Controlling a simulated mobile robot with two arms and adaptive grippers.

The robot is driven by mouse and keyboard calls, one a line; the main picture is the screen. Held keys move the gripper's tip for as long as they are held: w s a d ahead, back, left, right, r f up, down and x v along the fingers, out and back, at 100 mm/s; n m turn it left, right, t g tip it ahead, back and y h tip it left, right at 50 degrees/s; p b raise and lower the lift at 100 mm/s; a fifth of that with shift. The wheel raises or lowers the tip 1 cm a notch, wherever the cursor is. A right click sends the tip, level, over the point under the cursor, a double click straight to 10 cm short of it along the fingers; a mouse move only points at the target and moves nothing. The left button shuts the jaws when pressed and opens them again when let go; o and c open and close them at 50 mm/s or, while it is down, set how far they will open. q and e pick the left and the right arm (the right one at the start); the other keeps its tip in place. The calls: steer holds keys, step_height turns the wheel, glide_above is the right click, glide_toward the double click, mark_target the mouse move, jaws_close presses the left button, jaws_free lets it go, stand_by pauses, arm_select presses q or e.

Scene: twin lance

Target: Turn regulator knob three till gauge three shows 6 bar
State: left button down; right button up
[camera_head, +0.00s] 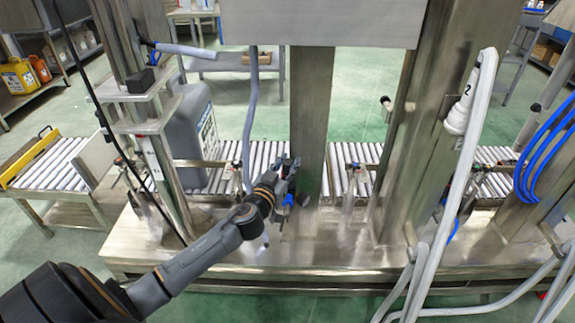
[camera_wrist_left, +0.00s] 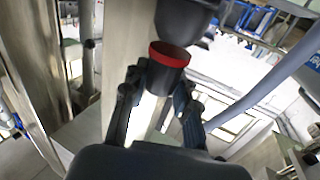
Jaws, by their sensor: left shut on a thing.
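My left gripper (camera_head: 288,178) is at the middle of the machine in the head view, low in front of the wide steel post. In the left wrist view my left gripper (camera_wrist_left: 158,88) is shut on a dark cylindrical knob (camera_wrist_left: 167,72) with a red ring at its top. The knob sits below a dark rounded body (camera_wrist_left: 186,18). The fingers lie on either side of it. I cannot read a number on the knob, and I cannot make out gauge three or its reading in either view. My right gripper is not in view.
A steel post (camera_head: 311,110) stands behind my gripper, with another wide post (camera_head: 428,130) to the right. A grey hose (camera_head: 251,110) hangs close by. A grey canister (camera_head: 188,130) stands on the roller conveyor (camera_head: 60,165). A white lance handle marked 2 (camera_head: 461,112) hangs at right.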

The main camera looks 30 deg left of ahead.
arm_select(q)
steer(key=shift+a, duration=0.3)
steer(key=c, duration=1)
jaws_free()
steer(key=shift+a, duration=0.1)
steer(key=shift+s+d, duration=0.1)
steer(key=shift+d, duration=0.1)
steer(key=shift+s, duration=0.2)
steer(key=s+d, duration=0.1)
steer(key=s, duration=1)
steer(key=shift+s+d, duration=0.25)
steer(key=shift+d, duration=0.05)
